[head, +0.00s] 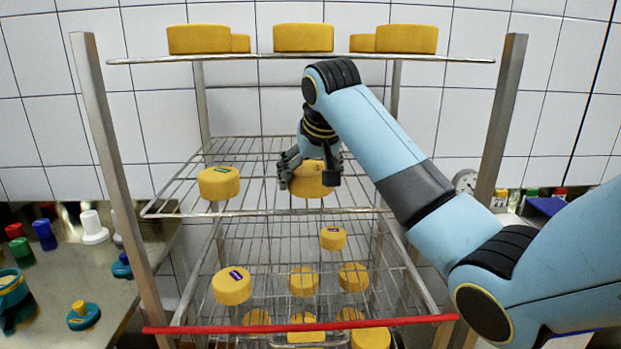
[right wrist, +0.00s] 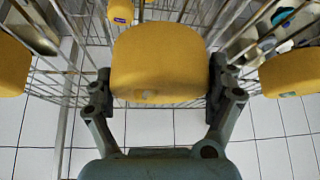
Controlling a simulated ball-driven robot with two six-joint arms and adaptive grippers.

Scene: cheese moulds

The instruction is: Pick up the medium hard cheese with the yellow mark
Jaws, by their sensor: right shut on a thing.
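My right gripper (head: 309,177) is at the middle wire shelf, shut on a yellow cheese (head: 303,190). In the right wrist view the gripper (right wrist: 160,88) has one finger on each side of this cheese (right wrist: 158,60). A pale yellowish mark shows faintly on the cheese's near edge there. I cannot tell whether the cheese still touches the shelf (head: 160,212). A cheese with a green mark (head: 219,184) sits to the left on the same shelf. My left gripper is not in view.
The top shelf (head: 300,60) above holds several large cheeses. Lower shelves hold several smaller ones, including a purple-marked cheese (head: 231,287). Metal posts (head: 110,180) flank the rack. A side table (head: 60,270) at left carries coloured moulds. A red bar (head: 300,325) crosses the front.

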